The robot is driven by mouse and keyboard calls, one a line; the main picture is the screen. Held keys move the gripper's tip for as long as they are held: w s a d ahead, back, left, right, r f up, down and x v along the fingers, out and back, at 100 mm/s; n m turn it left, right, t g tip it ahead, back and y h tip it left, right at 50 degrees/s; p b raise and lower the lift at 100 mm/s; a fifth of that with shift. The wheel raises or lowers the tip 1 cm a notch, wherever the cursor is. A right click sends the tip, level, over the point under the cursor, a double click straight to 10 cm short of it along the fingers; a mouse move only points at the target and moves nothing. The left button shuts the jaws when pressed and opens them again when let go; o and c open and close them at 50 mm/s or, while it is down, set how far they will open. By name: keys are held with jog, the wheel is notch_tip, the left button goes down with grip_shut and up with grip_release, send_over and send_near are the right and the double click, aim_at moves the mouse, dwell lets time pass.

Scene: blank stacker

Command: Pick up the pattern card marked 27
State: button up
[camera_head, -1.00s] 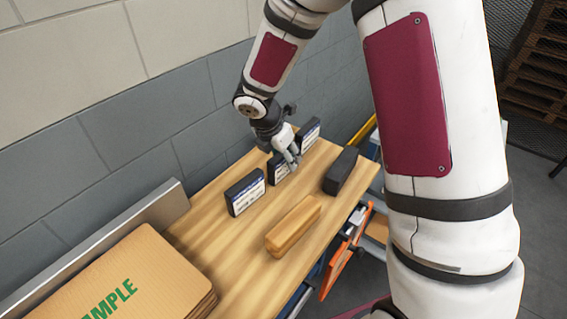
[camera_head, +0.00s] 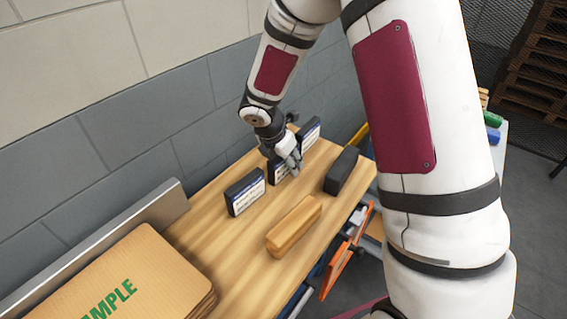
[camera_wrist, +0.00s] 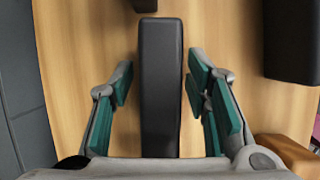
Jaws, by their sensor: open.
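Three dark upright cards with white-and-blue labels stand in a row near the wall in the head view: a left card (camera_head: 245,193), a middle card (camera_head: 276,171) and a right card (camera_head: 309,133). Their print is too small to read, so I cannot tell which is marked 27. My gripper (camera_head: 292,160) is down at the middle card and partly hides it. In the wrist view, my gripper (camera_wrist: 159,84) is open, its teal-padded fingers on either side of the middle card's black top (camera_wrist: 160,60), with gaps showing on both sides.
A black block (camera_head: 342,171) and a tan block (camera_head: 294,227) lie on the wooden table (camera_head: 215,250) right of the cards. A cardboard stack (camera_head: 135,272) fills the near left. The grey wall (camera_head: 110,170) runs close behind the row.

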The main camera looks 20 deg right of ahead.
grip_shut()
dwell(0.3)
